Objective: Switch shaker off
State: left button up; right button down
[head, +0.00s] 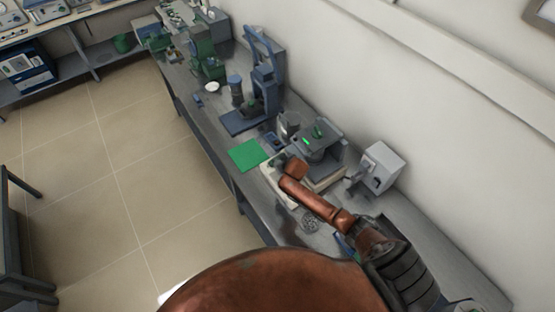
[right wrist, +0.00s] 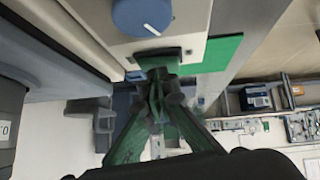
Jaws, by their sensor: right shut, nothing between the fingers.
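The shaker's cream front panel (right wrist: 190,18) fills the top of the right wrist view, with a round blue knob (right wrist: 141,14) on it. My left gripper is not in view.
A green mat (head: 247,155) lies on the bench beside the shaker. A grey-white box (head: 378,165) stands by the wall to the right. A blue press-like device (head: 264,85) and green equipment (head: 205,52) stand farther along. The tiled floor at left is clear.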

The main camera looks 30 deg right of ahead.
jog(key=shift+a, duration=0.15)
jog(key=shift+r+p, duration=0.65)
jog(key=r+p, duration=0.3)
jog(key=shift+d+r+p, duration=0.25)
jog(key=shift+p, duration=0.05)
jog(key=d+b+v, duration=0.1)
jog(key=d+v, duration=0.1)
jog(key=v, duration=0.7)
jog(key=shift+s+b, duration=0.2)
jog(key=shift+b, duration=0.1)
jog(key=shift+a+p+x, duration=0.15)
jog(key=shift+a+x, duration=0.15)
jog(key=shift+x, duration=1.2)
jog(key=shift+a+p+x, duration=0.1)
jog(key=shift+a+x, duration=0.2)
jog(key=shift+x, duration=1.2)
jog(key=shift+a+p+x, duration=0.15)
jog(key=shift+a+x, duration=0.15)
jog(key=shift+x, duration=1.25)
